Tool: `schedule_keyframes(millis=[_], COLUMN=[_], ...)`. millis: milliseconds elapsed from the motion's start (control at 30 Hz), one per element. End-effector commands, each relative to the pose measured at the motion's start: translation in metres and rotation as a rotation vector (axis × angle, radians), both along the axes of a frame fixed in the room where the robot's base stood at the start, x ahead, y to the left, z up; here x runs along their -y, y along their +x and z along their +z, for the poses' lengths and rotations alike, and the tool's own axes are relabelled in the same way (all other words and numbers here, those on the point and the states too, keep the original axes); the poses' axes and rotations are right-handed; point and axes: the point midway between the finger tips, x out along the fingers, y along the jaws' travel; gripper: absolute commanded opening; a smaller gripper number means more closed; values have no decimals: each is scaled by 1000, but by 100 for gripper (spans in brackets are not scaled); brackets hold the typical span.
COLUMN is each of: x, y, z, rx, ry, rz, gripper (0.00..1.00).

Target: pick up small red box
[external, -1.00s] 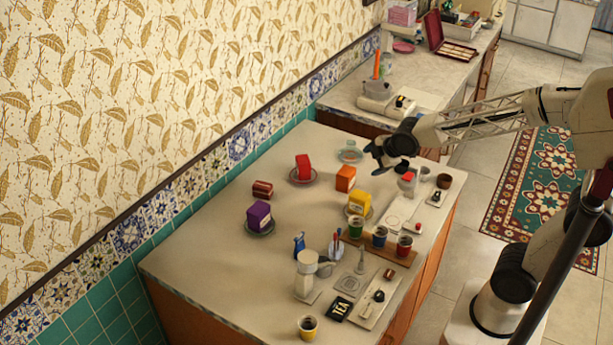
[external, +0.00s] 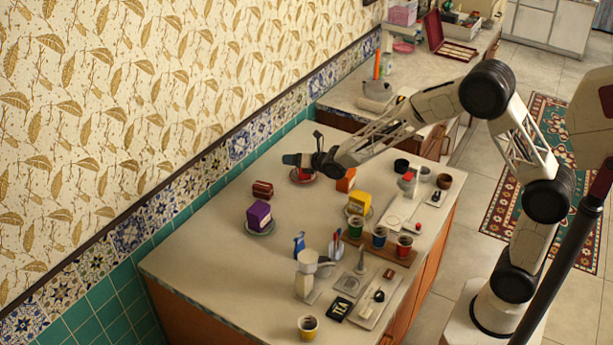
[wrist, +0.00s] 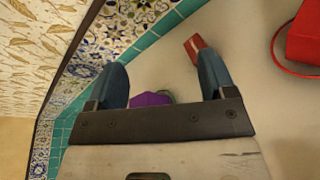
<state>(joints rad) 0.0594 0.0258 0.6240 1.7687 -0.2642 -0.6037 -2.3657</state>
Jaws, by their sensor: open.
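A red box (wrist: 303,35) stands on a red saucer (wrist: 285,68) at the right edge of the wrist view, partly cut off. In the external view only a bit of this red box (external: 304,174) shows below my gripper (external: 301,148), which hides most of it. A smaller dark red box (external: 262,189) lies on the counter to the left, and it also shows in the wrist view (wrist: 206,56) beyond the right finger. My gripper is open and empty above the counter, with both blue fingers apart in the wrist view (wrist: 161,66).
A purple box (external: 258,214) on a saucer stands nearer the front. An orange box (external: 346,180) is close to the right of my gripper, and a yellow box (external: 359,202) is further right. The tiled wall (external: 210,173) borders the counter (external: 205,255). The counter's front left is clear.

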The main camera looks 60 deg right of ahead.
Motion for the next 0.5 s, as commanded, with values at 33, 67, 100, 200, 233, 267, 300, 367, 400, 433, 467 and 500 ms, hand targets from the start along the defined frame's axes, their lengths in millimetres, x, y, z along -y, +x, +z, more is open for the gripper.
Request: schedule_keyframes(millis=[33, 67, 100, 200, 233, 267, 300, 367, 400, 433, 467, 500], x=[0, 0, -1, -2, -2, -3, -3, -4, -4, -5, -5, -5], y=[11, 17, 24, 40, 44, 48, 52, 57, 60, 61, 62, 64], z=[-14, -20, -29, -48, -53, -60, -66, -74, -79, -82, -84, -87], rx=[31, 54, 85, 163, 185, 205, 231, 264, 284, 295, 306, 315], ry=[-58, -98, -151, -280, -314, -347, -388, -441, -470, -489, -506, -522], rz=[25, 43, 65, 109, 120, 130, 142, 155, 162, 165, 169, 172], gripper=[77, 77, 77, 77, 77, 77, 77, 77, 77, 77, 77, 77])
